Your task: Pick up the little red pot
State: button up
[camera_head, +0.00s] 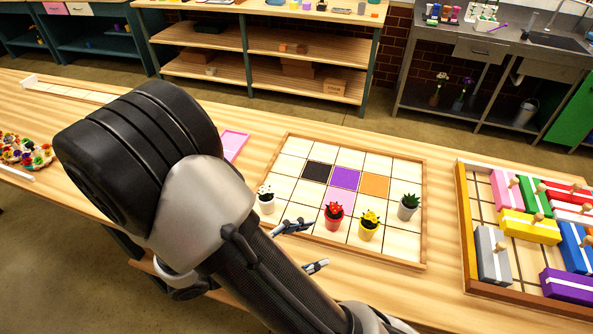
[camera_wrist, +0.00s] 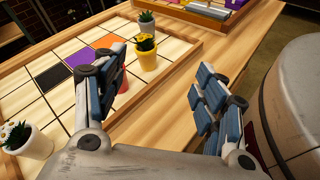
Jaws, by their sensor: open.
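The little red pot (camera_head: 334,222), with red flowers, stands upright on the tiled board (camera_head: 283,206) near its front edge, on or beside a pink square. In the wrist view, only a red sliver of the pot (camera_wrist: 124,80) shows behind my left finger; the rest is hidden. My gripper (camera_head: 309,246) is open and empty, in front of and slightly left of the pot in the head view. In the wrist view, its two blue-padded fingers (camera_wrist: 160,62) are wide apart with bare table between them, and the pot lies outside that gap.
A yellow pot (camera_head: 369,228) stands close right of the red one, with a grey pot (camera_head: 408,208) further right. A white pot (camera_head: 266,204) stands left. A tray of coloured blocks (camera_head: 463,225) lies right. The board's back squares are clear.

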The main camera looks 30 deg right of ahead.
aim_at(331, 214)
jog(key=w+f+n+t+h, duration=0.1)
jog(key=f+n+t, duration=0.1)
jog(key=w+a+f+n+t+h, duration=0.1)
jog(key=f+n+t, duration=0.1)
jog(key=f+n, duration=0.1)
jog(key=w+f+n+t, duration=0.1)
jog(key=f+n+t, duration=0.2)
jog(key=shift+w+a+f+h+b, duration=0.15)
jog(key=shift+w+a+h+b, duration=0.15)
jog(key=shift+w+h+b, duration=0.1)
jog(key=shift+w+d+f, duration=0.1)
jog(key=shift+d+f, duration=0.05)
jog(key=shift+d, duration=0.05)
jog(key=b+x, duration=0.2)
jog(key=x, duration=0.9)
jog(key=shift+w+d, duration=0.15)
jog(key=shift+d, duration=0.2)
jog(key=shift+b+x, duration=1.1)
jog(key=shift+x, duration=1.55)
jog(key=shift+f, duration=0.2)
jog(key=c, duration=1.5)
